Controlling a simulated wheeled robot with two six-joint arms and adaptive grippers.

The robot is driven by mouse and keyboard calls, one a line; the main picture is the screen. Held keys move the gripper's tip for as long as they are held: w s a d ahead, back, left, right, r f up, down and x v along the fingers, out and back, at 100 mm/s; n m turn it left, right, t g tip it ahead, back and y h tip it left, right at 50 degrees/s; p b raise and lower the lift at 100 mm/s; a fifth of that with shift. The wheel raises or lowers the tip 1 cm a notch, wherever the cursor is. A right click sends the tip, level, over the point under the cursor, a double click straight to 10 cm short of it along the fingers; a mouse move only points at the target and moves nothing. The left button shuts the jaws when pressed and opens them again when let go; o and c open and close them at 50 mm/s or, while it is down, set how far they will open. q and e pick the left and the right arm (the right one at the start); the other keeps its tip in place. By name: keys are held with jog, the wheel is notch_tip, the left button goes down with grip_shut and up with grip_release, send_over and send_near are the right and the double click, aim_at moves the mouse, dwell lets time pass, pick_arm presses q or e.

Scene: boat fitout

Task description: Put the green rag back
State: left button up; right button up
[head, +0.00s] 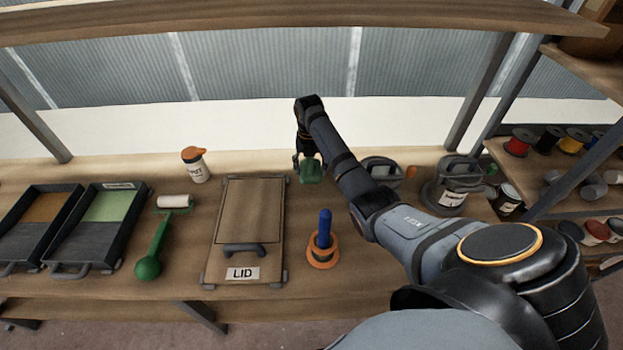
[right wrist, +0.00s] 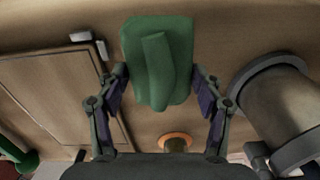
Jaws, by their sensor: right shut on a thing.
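The green rag (head: 311,171) is at the back of the bench, just right of the lid board, and my right gripper (head: 308,160) is over it. In the right wrist view the folded rag (right wrist: 158,65) sits between the fingertips of my right gripper (right wrist: 160,80), which is shut on it. I cannot tell whether the rag touches the bench top. My left gripper is not in view.
The wooden lid board (head: 250,210) with a handle lies left of the rag. An orange-based blue-handled tool (head: 324,240) stands in front. A grey container (head: 382,170) stands close right. Farther left are a green roller (head: 160,235), a bottle (head: 196,165) and trays (head: 100,225).

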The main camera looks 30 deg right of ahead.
aim_at(311, 163)
jog(key=shift+w+d+f, duration=0.35)
jog(key=shift+d+f, duration=0.05)
jog(key=shift+f, duration=0.2)
jog(key=shift+w+f, duration=0.1)
jog(key=shift+f, duration=1.6)
jog(key=shift+f, duration=0.1)
jog(key=o, duration=1.1)
notch_tip(311, 163, up, 12)
jog(key=shift+r+b, duration=0.15)
jog(key=shift+b, duration=0.2)
